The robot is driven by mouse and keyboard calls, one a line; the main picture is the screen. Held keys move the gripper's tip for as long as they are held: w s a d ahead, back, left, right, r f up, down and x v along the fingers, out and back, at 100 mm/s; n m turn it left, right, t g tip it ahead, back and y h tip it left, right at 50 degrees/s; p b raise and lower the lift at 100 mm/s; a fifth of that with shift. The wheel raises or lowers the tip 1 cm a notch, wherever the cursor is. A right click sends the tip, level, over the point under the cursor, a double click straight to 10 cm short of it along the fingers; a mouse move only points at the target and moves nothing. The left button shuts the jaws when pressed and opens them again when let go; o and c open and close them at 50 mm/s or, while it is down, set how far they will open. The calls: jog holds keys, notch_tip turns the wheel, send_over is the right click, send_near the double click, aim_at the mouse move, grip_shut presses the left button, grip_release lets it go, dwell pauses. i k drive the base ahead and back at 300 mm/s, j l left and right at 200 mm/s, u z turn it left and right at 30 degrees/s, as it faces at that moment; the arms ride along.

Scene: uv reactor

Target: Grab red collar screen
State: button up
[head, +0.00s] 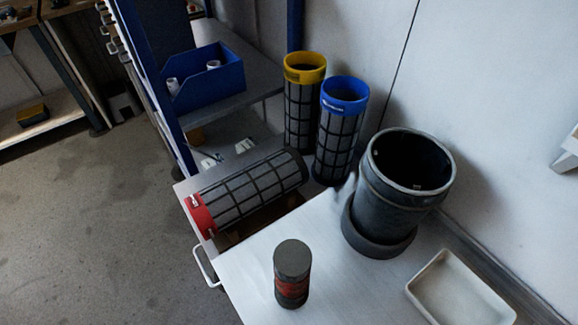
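The red collar screen (246,194) is a dark mesh cylinder with a black grid and a red collar at its left end. In the head view it lies on its side, its collar end toward the lower left, at the left end of the white worktop. It rests over a brownish support that is mostly hidden beneath it. Its far end is close to the upright blue collar screen. My gripper is not in view.
A yellow collar screen (300,106) and a blue collar screen (339,132) stand upright behind. A dark bucket-like vessel (376,205), a short dark cylinder with a red band (291,274) and a white tray (459,294) stand on the worktop (245,275). Open floor lies left.

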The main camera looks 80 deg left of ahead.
aim_at(214, 208)
jog(key=k+u, duration=0.2)
jog(key=u, duration=1.6)
jog(key=z, duration=0.95)
jog(key=j+z, duration=0.3)
jog(key=k+j+z, duration=0.1)
jog(key=j+z, duration=0.25)
jog(key=j, duration=0.15)
jog(key=k+j+z, duration=0.1)
jog(key=j+z, duration=0.2)
jog(key=k+j+z, duration=0.15)
jog(key=j+z, duration=0.15)
jog(key=k+j+z, duration=0.15)
jog(key=j+z, duration=0.2)
jog(key=k+j, duration=0.45)
jog(key=j, duration=0.15)
jog(key=k+j+z, duration=0.1)
jog(key=k+j, duration=0.35)
jog(key=j, duration=0.2)
jog(key=k+j+z, duration=0.1)
jog(key=k+j, duration=0.35)
jog(key=j, duration=0.15)
